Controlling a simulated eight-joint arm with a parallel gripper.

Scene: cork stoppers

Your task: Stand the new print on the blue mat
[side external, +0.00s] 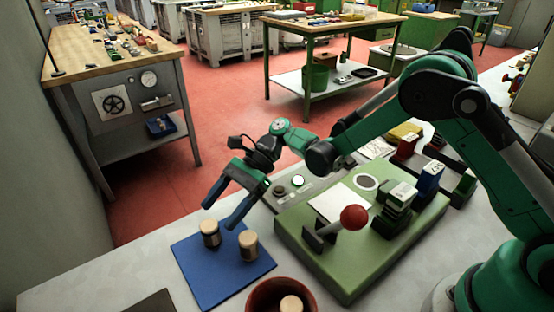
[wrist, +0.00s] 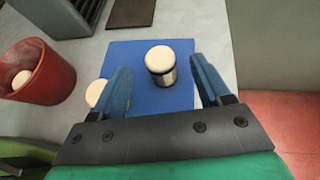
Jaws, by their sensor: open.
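The blue mat (side external: 203,275) lies on the grey worktop, and it also shows in the wrist view (wrist: 125,60). Two cork stoppers stand upright on it: one at the left (side external: 210,233) and one closer to the red pot (side external: 248,246). My gripper (side external: 226,208) is open and empty above the mat. In the wrist view, one pale-topped stopper with a dark band (wrist: 160,65) shows between my fingers, apart from both. The other stopper (wrist: 95,92) is partly hidden behind the left finger. Any print on the tops is not visible.
A red pot (side external: 262,290) holding a stopper (side external: 291,304) stands near the mat. A green board (side external: 310,265) carries a lever with a red ball (side external: 354,217), a white sheet (side external: 340,202) and small blocks. A dark pad (side external: 150,302) lies at the front left.

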